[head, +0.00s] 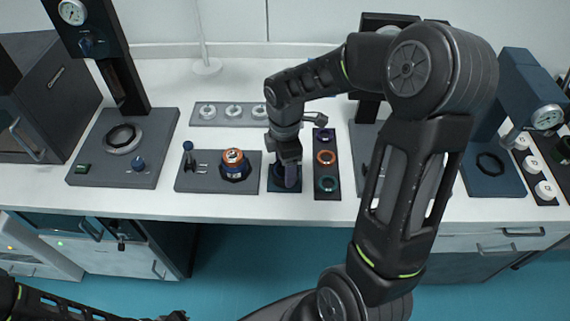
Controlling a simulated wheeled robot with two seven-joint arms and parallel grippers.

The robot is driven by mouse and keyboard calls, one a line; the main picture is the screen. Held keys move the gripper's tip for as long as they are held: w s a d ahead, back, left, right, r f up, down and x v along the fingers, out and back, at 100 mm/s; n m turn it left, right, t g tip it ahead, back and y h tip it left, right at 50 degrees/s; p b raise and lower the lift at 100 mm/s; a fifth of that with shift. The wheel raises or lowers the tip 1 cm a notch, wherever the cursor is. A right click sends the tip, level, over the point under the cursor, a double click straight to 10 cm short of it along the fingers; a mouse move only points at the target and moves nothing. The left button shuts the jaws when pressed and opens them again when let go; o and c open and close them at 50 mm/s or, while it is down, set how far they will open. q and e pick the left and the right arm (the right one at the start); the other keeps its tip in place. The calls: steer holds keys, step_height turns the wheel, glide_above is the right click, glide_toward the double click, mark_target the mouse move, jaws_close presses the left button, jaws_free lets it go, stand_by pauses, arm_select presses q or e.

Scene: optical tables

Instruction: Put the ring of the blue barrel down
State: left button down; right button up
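My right arm reaches over the table, and its gripper (287,180) points down over a small dark blue pad (275,187) near the front edge. A bluish-purple piece (291,176) shows at the fingertips; I cannot tell whether it is a ring or part of the gripper. A black strip (327,171) right of the gripper carries an orange ring (325,157) and a teal ring (327,184). My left arm is low at the bottom left, its gripper mostly cut off.
A lever (188,156) stands left of the barrel. A grey strip with several white rings (232,111) lies behind. A press (118,147) stands at left and another press (491,164) at right. My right arm hides part of the table's right half.

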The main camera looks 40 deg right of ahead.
steer(key=shift+f, duration=0.2)
steer(key=o, duration=1.7)
step_height(320, 180, up, 12)
steer(key=shift+r+b, duration=0.15)
steer(key=shift+b, duration=0.25)
